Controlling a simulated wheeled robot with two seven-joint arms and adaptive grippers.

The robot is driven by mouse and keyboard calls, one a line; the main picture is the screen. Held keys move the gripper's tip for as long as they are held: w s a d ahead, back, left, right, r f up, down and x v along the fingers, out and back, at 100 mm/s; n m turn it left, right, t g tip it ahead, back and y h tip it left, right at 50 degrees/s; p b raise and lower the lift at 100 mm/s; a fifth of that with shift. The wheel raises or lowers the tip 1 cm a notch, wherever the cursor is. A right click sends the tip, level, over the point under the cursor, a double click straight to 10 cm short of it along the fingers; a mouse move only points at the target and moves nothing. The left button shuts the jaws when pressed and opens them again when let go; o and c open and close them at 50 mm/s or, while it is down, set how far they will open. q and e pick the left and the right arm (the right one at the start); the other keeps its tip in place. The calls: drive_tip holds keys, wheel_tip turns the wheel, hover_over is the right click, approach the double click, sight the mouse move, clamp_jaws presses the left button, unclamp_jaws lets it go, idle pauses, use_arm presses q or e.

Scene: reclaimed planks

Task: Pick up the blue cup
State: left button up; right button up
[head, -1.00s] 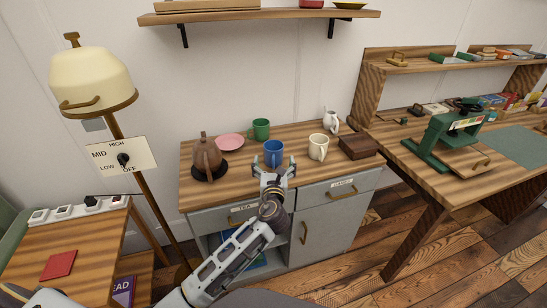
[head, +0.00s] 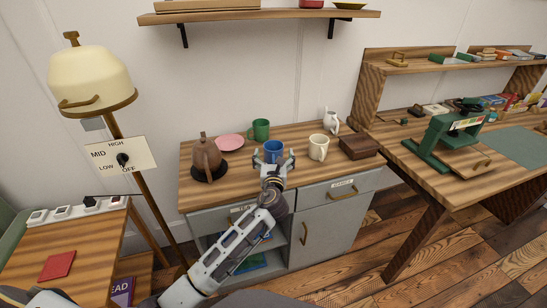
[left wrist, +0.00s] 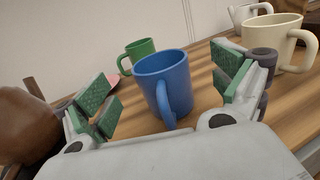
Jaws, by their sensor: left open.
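The blue cup (head: 273,150) stands upright on the wooden top of the grey cabinet. In the left wrist view the blue cup (left wrist: 165,84) is between the spread fingers, with its handle toward my palm. My left gripper (head: 273,160) is open at the near side of the cup. In the left wrist view the green pads of the left gripper (left wrist: 163,88) stand apart on either side of the cup, with gaps visible. The cup's lower front is partly hidden by the gripper in the head view. My right gripper is not in view.
A green cup (head: 260,129) and pink plate (head: 230,142) are behind left. A cream cup (head: 318,147) stands right, near a white pitcher (head: 330,121) and dark wooden box (head: 358,146). A brown pot (head: 206,157) stands left. A shelf (head: 260,16) hangs above.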

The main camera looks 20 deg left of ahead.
sight(273, 147)
use_arm(q)
drive_tip(key=shift+w+a, duration=0.15)
drive_tip(key=shift+w, duration=0.3)
drive_tip(key=shift+b+x, duration=0.3)
drive_tip(key=shift+x, duration=1.4)
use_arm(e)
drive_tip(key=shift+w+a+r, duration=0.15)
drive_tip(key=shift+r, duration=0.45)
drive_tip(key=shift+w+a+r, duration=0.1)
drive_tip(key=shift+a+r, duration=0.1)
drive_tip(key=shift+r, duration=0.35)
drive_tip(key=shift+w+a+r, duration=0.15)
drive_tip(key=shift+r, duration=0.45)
use_arm(q)
drive_tip(key=shift+a, duration=0.1)
drive_tip(key=c, duration=1.1)
drive_tip(key=shift+c, duration=1)
drive_tip(key=shift+r, duration=0.1)
drive_tip(key=shift+r, duration=0.1)
